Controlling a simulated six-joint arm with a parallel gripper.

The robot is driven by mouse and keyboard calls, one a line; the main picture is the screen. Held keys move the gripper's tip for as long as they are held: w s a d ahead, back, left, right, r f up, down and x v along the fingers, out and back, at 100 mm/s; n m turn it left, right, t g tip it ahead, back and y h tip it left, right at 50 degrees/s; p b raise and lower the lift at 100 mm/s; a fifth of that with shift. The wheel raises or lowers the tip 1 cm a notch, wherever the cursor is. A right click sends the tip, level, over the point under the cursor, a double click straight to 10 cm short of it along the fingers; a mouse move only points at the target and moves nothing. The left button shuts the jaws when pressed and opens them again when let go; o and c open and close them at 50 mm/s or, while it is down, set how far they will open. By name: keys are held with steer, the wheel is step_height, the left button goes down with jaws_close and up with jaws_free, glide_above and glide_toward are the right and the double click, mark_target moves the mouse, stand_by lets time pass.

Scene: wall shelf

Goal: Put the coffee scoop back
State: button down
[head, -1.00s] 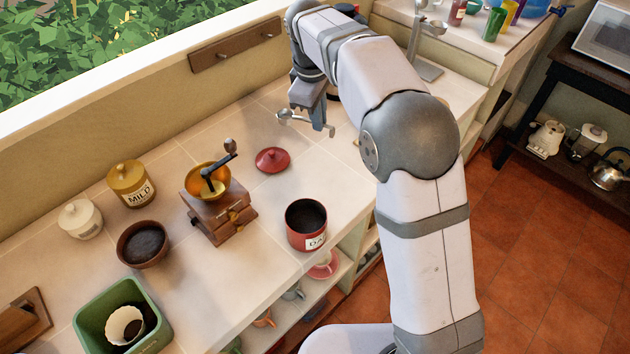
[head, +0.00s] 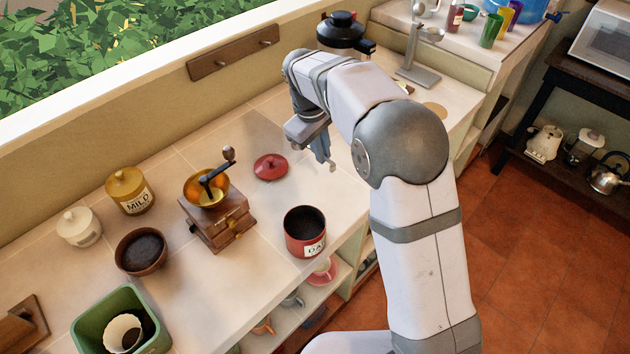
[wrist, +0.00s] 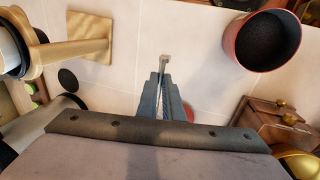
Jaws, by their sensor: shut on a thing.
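My gripper (head: 318,150) points down above the counter, right of the red lid (head: 271,168) and beyond the open red tin (head: 305,236). It is shut on the coffee scoop, whose small metal end (head: 332,168) shows below the fingers. In the wrist view, a short piece of the scoop (wrist: 165,62) sticks out past the closed fingertips (wrist: 164,80); the rest of the scoop is hidden by the fingers. The red tin (wrist: 240,52) holds dark grounds and stands apart from the scoop.
The wooden grinder (head: 218,222) stands left of the tin. A wooden peg rail (head: 233,53) is on the wall. A black kettle (head: 342,32) and a metal stand (head: 415,72) stand at the back. Canisters, a brown bowl (head: 141,265) and a green bin (head: 85,335) are left. Counter around the lid is clear.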

steer(key=shift+s+a+f+p+x, duration=0.1)
steer(key=shift+s+a+p+x, duration=0.3)
steer(key=shift+x, duration=1.2)
steer(key=shift+s+a+f+p+x, duration=0.15)
steer(key=shift+p+x, duration=0.4)
steer(key=shift+x, duration=1.05)
steer(key=shift+s+a+p+x, duration=0.25)
steer(key=shift+p+x, duration=0.2)
steer(key=shift+x, duration=1.15)
steer(key=shift+f, duration=0.15)
steer(key=c, duration=1.9)
jaws_free()
steer(key=b+v, duration=0.2)
steer(key=v, duration=1)
steer(key=shift+b, duration=0.4)
steer(key=shift+d, duration=0.15)
